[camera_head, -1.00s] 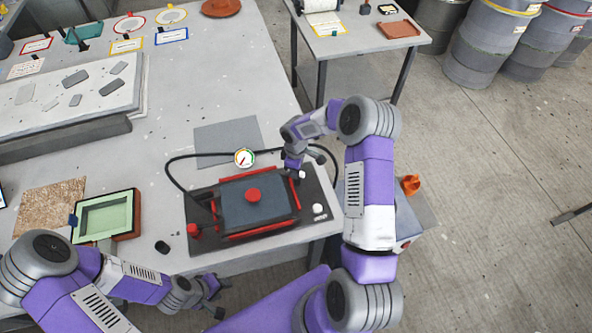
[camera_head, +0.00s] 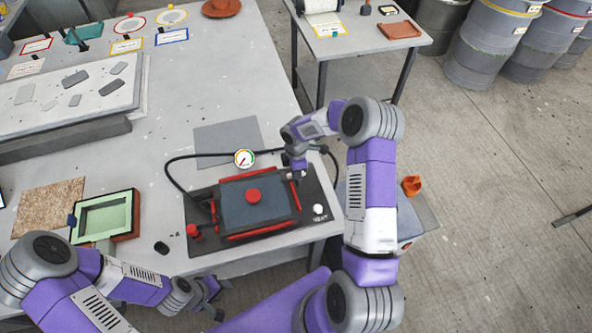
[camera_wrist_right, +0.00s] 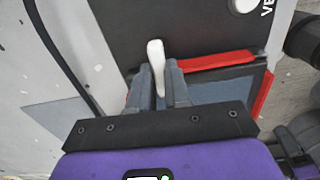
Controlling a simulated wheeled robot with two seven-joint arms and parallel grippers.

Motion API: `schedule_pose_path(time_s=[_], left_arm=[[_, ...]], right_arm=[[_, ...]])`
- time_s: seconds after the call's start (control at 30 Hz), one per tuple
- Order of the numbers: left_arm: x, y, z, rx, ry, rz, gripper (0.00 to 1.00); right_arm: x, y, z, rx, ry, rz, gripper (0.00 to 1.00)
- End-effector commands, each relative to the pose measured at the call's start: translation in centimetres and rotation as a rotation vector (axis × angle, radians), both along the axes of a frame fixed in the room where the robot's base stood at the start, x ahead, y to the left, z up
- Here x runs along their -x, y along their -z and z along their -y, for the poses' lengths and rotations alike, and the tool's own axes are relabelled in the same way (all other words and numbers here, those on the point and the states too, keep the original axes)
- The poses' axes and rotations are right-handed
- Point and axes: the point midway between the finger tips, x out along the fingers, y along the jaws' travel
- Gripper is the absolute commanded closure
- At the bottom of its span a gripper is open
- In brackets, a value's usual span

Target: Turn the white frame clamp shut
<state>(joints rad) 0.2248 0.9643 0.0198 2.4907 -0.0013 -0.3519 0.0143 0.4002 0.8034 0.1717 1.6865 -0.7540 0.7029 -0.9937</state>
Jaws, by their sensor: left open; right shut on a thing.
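The white frame clamp (camera_wrist_right: 156,60) is a small white lever in the right wrist view, standing between my right gripper's fingers (camera_wrist_right: 157,84). My right gripper is shut on it. In the head view my right gripper (camera_head: 299,173) is at the right edge of the red frame (camera_head: 296,195), and hides most of the clamp. My left gripper (camera_head: 219,299) is open and empty, low in front of the table's near edge, away from the frame.
A white vent knob (camera_head: 318,209) sits on the black base plate (camera_head: 325,190). A gauge (camera_head: 244,158) and a black hose (camera_head: 190,155) lie behind the frame. A green mould (camera_head: 103,216) stands to the left. The grey mat (camera_head: 225,138) is bare.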

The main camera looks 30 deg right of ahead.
Motion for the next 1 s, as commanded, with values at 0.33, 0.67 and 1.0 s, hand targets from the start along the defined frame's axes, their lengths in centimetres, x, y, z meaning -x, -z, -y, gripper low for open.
schedule_pose_path(time_s=[0.33, 0.67, 1.0], left_arm=[[0.0, 0.0, 0.0, 0.000, 0.000, 0.000, 0.57], [0.0, 0.0, 0.0, 0.000, 0.000, 0.000, 0.57], [0.0, 0.0, 0.0, 0.000, 0.000, 0.000, 0.57]], right_arm=[[0.0, 0.0, 0.0, 0.000, -0.001, 0.001, 1.00], [0.0, 0.0, 0.0, 0.000, -0.001, 0.001, 0.57], [-0.1, -2.6, 0.0, 0.001, -0.001, 0.005, 0.57]])
